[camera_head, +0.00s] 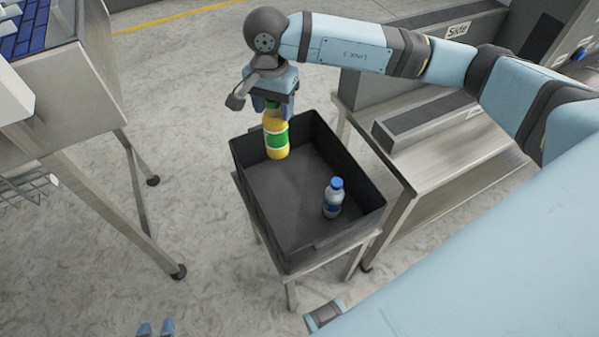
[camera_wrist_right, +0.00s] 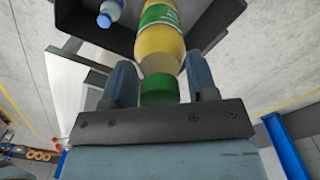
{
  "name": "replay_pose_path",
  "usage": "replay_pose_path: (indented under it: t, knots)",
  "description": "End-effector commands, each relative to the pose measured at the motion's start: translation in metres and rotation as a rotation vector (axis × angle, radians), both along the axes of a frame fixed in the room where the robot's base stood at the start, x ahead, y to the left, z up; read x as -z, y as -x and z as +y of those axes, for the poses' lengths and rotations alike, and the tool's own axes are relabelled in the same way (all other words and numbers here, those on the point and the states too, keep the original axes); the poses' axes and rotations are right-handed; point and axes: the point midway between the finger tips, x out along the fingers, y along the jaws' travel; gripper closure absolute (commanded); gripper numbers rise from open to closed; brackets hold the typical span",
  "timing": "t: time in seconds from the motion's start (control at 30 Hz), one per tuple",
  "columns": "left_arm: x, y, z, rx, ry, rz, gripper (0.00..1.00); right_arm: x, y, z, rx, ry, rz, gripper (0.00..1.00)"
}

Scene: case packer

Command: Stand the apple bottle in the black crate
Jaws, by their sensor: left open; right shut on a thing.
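The apple bottle (camera_head: 277,140), yellow with a green label, is upright at the far left corner of the black crate (camera_head: 337,249). Its lower part is within the crate's outline; I cannot tell whether its base touches the floor. My right gripper (camera_head: 272,106) is shut on its top from above. In the right wrist view the bottle (camera_wrist_right: 160,45) and its green cap lie between the fingers (camera_wrist_right: 161,82). My left gripper (camera_head: 155,328) is open and empty at the bottom edge of the head view, away from the crate.
A blue-capped bottle (camera_head: 333,198) stands in the crate's near right part; it also shows in the right wrist view (camera_wrist_right: 110,12). The crate floor between the bottles is clear. The crate rests on a metal stand (camera_head: 291,291). A steel table (camera_head: 425,165) is close on the right.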

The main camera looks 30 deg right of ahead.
Motion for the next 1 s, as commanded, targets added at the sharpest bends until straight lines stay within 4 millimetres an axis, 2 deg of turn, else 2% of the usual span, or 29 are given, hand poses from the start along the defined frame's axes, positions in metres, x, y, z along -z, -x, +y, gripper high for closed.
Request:
replay_pose_path:
  t: [0.03, 0.33, 0.7, 0.83, 1.0]
  knots:
    - [0.006, -0.001, -0.002, 0.001, 0.004, -0.007, 0.57, 0.011, 0.007, 0.002, 0.116, 0.0, 0.002, 0.95]
    - [0.024, -0.004, -0.006, 0.002, 0.013, -0.014, 0.57, 0.032, 0.04, 0.009, 0.889, 0.017, 0.007, 0.95]
    - [0.045, -0.006, -0.007, 0.002, 0.019, -0.021, 0.57, 0.056, 0.078, 0.008, 1.83, 0.027, -0.001, 0.95]
    - [0.046, -0.008, -0.008, 0.003, 0.023, -0.029, 0.57, 0.06, 0.087, 0.007, 2.072, 0.028, -0.005, 0.95]
    - [0.048, -0.008, -0.009, 0.003, 0.024, -0.026, 0.57, 0.063, 0.093, 0.005, 2.247, 0.027, -0.007, 0.95]
